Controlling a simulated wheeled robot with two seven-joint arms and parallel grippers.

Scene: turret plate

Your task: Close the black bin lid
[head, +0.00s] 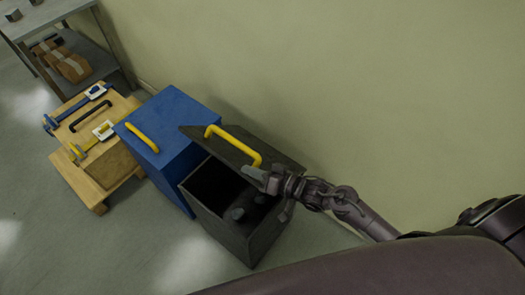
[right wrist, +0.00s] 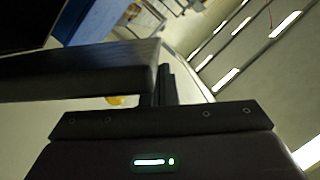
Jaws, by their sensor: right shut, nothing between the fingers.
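The black bin (head: 232,232) stands on the floor in the middle of the head view. Its black lid (head: 276,148) is partly raised, tilted up on the wall side, with a yellow handle (head: 233,143) on top. The front of the bin is open and its dark inside shows. My right gripper (head: 256,174) is shut and empty, beside the lid's near edge, below the handle's right end. Whether it touches the lid, I cannot tell. In the right wrist view a dark slab, seemingly the lid (right wrist: 80,72), lies close to the shut fingers (right wrist: 165,85). My left gripper is not in view.
A blue bin (head: 178,110) with a yellow handle stands just left of the black bin. Further left is a wooden crate (head: 118,165) with clamps on it, and a grey shelf (head: 45,15). The wall (head: 380,80) is close behind. Floor in front is clear.

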